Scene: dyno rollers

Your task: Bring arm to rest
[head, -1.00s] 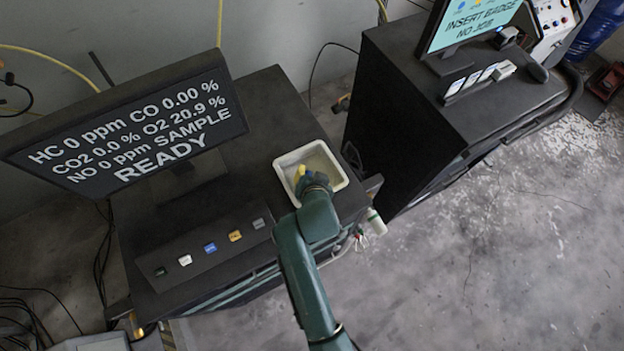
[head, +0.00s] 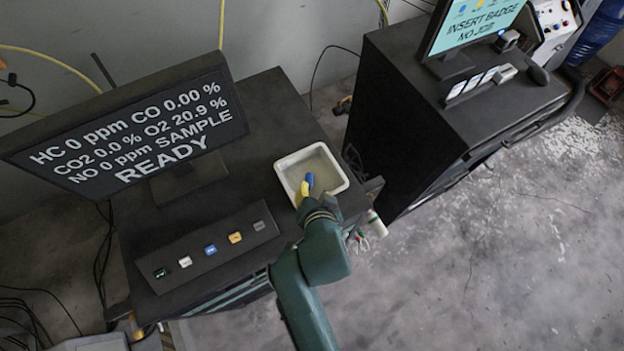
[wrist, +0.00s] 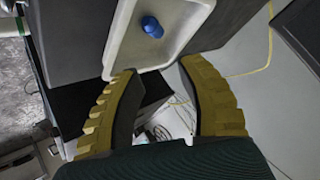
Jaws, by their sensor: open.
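My green arm reaches up from the bottom of the head view to the tray's near edge. My gripper (wrist: 157,75) has two yellow ridged fingers spread apart in the wrist view, with nothing between them. In the head view its yellow fingertip shows at the tray's near rim. A white tray (head: 338,188) stands on the dark cabinet top. A small blue object (head: 309,180) is in the tray; it also shows in the wrist view (wrist: 152,27), beyond the fingertips and apart from them.
A monitor (head: 130,135) reading READY stands left of the tray. A button panel (head: 205,248) with several coloured buttons lies in front of it. A second dark cabinet (head: 400,115) with a screen stands at right. The floor (head: 500,280) at lower right is clear.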

